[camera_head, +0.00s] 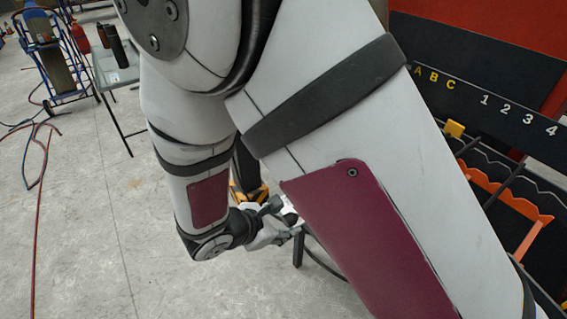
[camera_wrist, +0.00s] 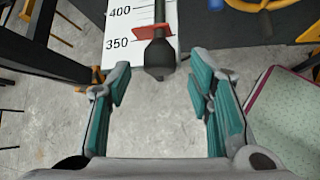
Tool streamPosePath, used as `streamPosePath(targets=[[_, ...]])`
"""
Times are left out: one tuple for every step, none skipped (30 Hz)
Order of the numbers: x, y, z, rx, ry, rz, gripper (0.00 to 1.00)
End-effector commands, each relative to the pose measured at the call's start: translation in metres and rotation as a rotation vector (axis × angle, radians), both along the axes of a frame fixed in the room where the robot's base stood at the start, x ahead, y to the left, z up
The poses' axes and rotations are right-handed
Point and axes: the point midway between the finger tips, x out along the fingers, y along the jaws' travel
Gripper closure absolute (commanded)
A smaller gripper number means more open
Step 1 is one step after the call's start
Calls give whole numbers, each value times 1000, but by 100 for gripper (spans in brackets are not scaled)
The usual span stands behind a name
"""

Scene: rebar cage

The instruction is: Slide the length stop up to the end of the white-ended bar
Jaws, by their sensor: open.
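In the wrist view a white scale (camera_wrist: 118,22) marked 350 and 400 runs away from me. A red pointer plate (camera_wrist: 143,32) with a dark knobbed piece (camera_wrist: 158,58) sits near the 350 mark; this looks like the length stop. A dark rod shows behind it, toward 400. My gripper (camera_wrist: 158,88) is open, its teal-padded fingers apart on either side and nearer the camera than the knob, with nothing between them. In the head view my gripper (camera_head: 290,228) is small and partly hidden by my arm. I cannot make out a white bar end in either view.
Dark frame members (camera_wrist: 45,50) stand left of the scale. In the head view a rack with orange dividers (camera_head: 510,205) stands at right, and a blue trolley (camera_head: 58,65) and a table (camera_head: 115,70) stand far left.

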Motion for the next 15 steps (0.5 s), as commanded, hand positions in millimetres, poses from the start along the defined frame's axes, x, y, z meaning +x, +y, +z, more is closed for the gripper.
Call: streamPosePath(targets=[[3,-3,-4,-2,0,-2,53],[5,-5,-5,-2,0,-1,53],[6,-6,-7,-2,0,-1,53],[7,-7,-9,-1,0,-1,53],[8,-7,-10,-1,0,-1,53],[8,-8,-11,0,0,0,53],[9,-8,-11,0,0,0,53],[9,-8,-11,0,0,0,53],[9,-8,-11,0,-1,1,53],[9,-8,-11,0,-1,1,53],[9,-8,-11,0,-1,1,53],[9,-8,-11,0,-1,1,53],[9,-8,-11,0,-1,1,53],[9,-8,-11,0,-1,1,53],[9,-8,-11,0,-1,1,55]])
